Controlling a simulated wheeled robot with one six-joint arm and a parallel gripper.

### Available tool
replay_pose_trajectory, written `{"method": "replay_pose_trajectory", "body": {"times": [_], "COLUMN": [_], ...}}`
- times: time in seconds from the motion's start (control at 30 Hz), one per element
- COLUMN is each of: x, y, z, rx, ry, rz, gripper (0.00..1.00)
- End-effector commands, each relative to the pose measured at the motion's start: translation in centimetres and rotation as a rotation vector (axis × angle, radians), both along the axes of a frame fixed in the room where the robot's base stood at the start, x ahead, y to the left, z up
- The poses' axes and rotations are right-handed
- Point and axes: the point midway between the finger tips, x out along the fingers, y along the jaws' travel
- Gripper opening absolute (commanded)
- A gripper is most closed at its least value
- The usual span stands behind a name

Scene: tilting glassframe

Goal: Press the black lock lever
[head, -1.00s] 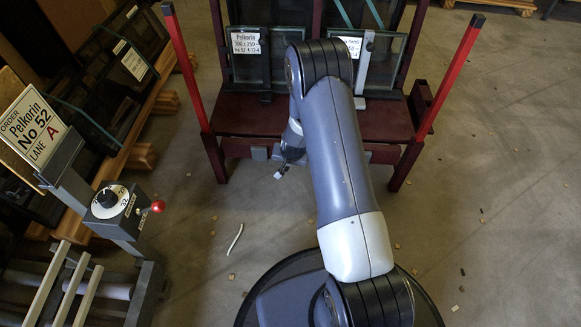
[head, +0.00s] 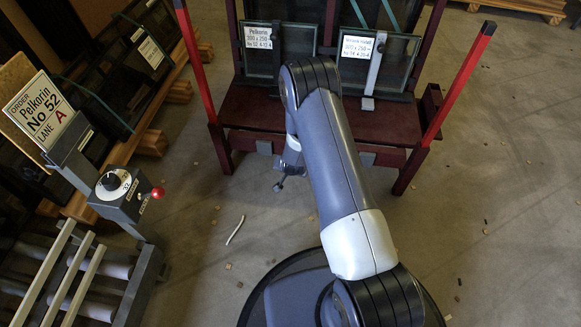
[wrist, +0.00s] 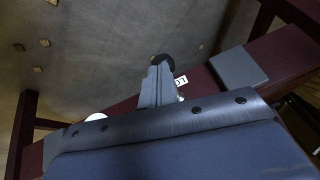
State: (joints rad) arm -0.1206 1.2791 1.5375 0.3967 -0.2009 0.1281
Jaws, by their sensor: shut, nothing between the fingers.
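My gripper (head: 280,186) is shut and empty, low at the front of the dark red rack, left of my forearm in the head view. In the wrist view, its grey fingers (wrist: 158,88) point up the picture. A dark rounded shape (wrist: 163,61) shows right at the fingertips; I cannot tell whether it is the lock lever's end or the finger pads, or whether they touch. A white label (wrist: 180,81) starting "LO" sits just right of the fingers, on or by the dark red rail (wrist: 215,75). No lock lever can be made out in the head view.
The rack (head: 390,123) has red posts (head: 460,80) and holds two labelled glass frames. A control box (head: 122,193) with a dial and red-knobbed handle stands left, by a sign (head: 45,108) and a roller frame. Scraps lie on the otherwise clear floor.

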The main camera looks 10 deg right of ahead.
Motion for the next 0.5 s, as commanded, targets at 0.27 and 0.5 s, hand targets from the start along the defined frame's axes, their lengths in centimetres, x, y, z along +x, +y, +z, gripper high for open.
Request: {"method": "replay_pose_trajectory", "body": {"times": [0.27,0.5], "x": [0.3,1.3], "y": [-0.1,-0.4], "z": [0.4,0.9], "rx": [0.0,0.0], "ry": [0.0,0.0], "rz": [0.001,0.0], "gripper": [0.0,0.0]}}
